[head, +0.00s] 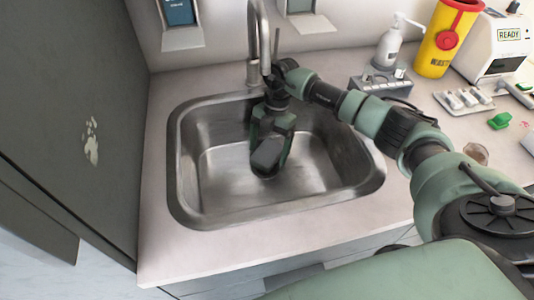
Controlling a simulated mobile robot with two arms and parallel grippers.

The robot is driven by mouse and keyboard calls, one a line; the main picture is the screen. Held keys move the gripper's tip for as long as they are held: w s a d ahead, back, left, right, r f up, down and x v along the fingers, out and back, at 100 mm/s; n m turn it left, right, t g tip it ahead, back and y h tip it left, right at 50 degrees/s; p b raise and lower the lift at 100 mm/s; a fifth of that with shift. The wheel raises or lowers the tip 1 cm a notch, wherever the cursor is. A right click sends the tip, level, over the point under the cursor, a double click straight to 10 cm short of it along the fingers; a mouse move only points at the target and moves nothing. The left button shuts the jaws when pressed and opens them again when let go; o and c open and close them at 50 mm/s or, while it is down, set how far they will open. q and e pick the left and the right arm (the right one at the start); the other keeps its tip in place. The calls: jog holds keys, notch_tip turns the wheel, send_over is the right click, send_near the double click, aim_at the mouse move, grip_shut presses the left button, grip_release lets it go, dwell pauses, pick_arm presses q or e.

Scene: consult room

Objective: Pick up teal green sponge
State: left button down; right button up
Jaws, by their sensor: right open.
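My right arm reaches from the right over the counter, and my right gripper (267,163) points down into the steel sink (215,190), below the faucet. The gripper is open. No teal green sponge can be made out clearly; the gripper and wrist hide part of the sink, and their own green parts make it hard to tell whether a sponge is there. A small bright green object (500,121) lies on the counter at the far right, well away from the gripper; I cannot tell what it is. My left gripper is not in view.
The faucet (255,40) rises behind the sink, close to my wrist. A pump bottle (389,48), a yellow waste container (440,45) and a white device (495,45) stand at the back right. A dark cabinet (70,110) borders the left. The counter front is clear.

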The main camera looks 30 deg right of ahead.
jog(key=shift+s+a+f, duration=0.1)
jog(key=shift+f, duration=0.2)
jog(key=c, duration=1.4)
jog(key=shift+r, duration=0.6)
jog(key=s+a, duration=0.1)
jog(key=s, duration=0.3)
jog(key=s+a+b, duration=0.1)
jog(key=s, duration=0.3)
jog(key=s+a, duration=0.1)
jog(key=s, duration=0.3)
jog(key=r, duration=1.4)
jog(key=shift+s+a+b, duration=0.15)
jog(key=shift+s+b, duration=0.1)
jog(key=shift+b, duration=0.05)
